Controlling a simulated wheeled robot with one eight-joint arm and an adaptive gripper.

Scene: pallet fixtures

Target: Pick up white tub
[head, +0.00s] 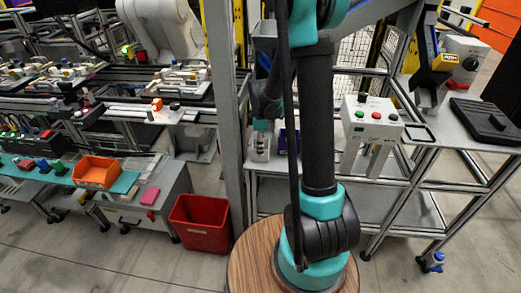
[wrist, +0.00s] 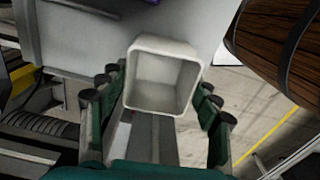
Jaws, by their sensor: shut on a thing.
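The white tub (wrist: 163,78) is a small square open container, empty inside, with its open mouth facing the camera in the wrist view. My gripper (wrist: 158,98) has its dark green fingers on both sides of the tub and is shut on it. In the head view my gripper (head: 262,126) is left of my upright arm, over the left end of a grey shelf. A pale shape below it there is too small to tell clearly. The tub's underside is hidden, and I cannot tell whether it touches a surface.
A purple item (head: 290,141) is just right of my gripper. A grey post (head: 226,110) stands close on the left. A control box with buttons (head: 373,120) and a black tray (head: 487,121) are to the right. A red bin (head: 201,223) stands on the floor.

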